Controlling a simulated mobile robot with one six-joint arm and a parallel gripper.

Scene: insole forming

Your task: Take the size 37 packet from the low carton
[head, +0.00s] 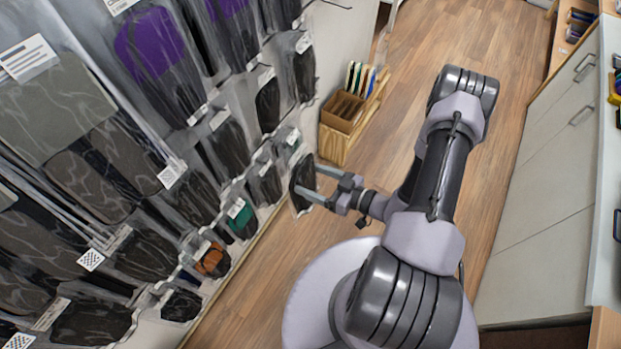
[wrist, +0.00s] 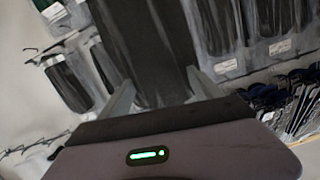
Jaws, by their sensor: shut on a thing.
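My gripper (head: 308,181) is shut on a dark packet (head: 300,184) in clear wrap, held in front of the hanging packets at the wall. The wrist view shows this dark packet (wrist: 152,55) between my two fingers (wrist: 160,92). I cannot read a size on it. A low brown carton (head: 345,113) stands in a wooden crate on the floor, just beyond my gripper and to its upper right. The carton's inside is only partly visible, and I cannot tell what lies in it.
The wall at left bears rows of hanging insole packets (head: 140,255), close beside my gripper. Several upright coloured sheets (head: 360,77) stand behind the carton. White cabinets (head: 545,170) line the right side. The wooden floor (head: 415,35) is clear between.

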